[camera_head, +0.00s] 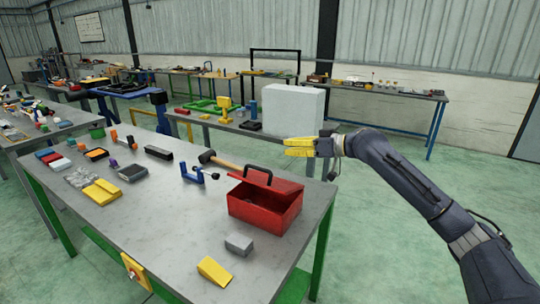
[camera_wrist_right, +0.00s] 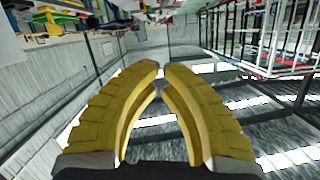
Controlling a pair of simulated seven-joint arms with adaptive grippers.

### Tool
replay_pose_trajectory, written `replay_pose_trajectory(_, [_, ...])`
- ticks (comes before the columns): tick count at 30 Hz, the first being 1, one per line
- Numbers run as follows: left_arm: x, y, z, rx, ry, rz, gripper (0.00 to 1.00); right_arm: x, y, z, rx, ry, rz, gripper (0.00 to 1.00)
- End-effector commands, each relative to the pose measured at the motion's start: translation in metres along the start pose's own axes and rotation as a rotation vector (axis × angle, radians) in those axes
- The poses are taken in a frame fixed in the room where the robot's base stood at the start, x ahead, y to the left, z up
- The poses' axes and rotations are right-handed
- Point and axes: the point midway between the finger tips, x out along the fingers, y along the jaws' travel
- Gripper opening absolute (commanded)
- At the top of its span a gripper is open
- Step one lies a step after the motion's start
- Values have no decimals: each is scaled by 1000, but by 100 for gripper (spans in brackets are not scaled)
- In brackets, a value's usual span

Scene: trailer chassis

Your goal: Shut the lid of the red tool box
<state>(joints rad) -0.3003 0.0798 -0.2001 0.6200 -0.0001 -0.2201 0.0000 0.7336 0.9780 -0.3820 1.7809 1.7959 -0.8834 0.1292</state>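The red tool box (camera_head: 262,213) stands near the right edge of the grey workbench. Its red lid (camera_head: 282,184), with a black handle (camera_head: 258,171), looks tilted up and not flush with the box; the exact angle is hard to tell. My right gripper (camera_head: 286,147) is up and to the right of the tool box in the head view, apart from it, its yellow fingers pointing left. In the right wrist view the fingertips (camera_wrist_right: 162,72) nearly meet, with nothing between them. The tool box is not recognisable there. My left gripper is not in view.
A hammer (camera_head: 222,162) and a blue clamp (camera_head: 192,172) lie left of the tool box. A grey block (camera_head: 239,244) and a yellow wedge (camera_head: 214,270) lie in front of it. A large white box (camera_head: 293,108) stands on a bench behind. Open floor lies to the right.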

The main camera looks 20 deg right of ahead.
Motion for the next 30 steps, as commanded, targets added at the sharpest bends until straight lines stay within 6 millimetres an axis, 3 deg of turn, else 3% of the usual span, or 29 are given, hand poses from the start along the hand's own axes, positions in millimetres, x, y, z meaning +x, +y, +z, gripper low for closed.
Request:
replay_pose_trajectory(5, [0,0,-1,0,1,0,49,17,0,0,-4,2,-2,0])
replay_pose_trajectory(20, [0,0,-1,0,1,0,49,101,-1,-1,-3,3,-1,0])
replay_pose_trajectory(24, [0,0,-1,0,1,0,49,103,0,19,-2,0,1,0])
replay_pose_trajectory(30, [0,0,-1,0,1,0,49,107,0,34,-4,1,1,0])
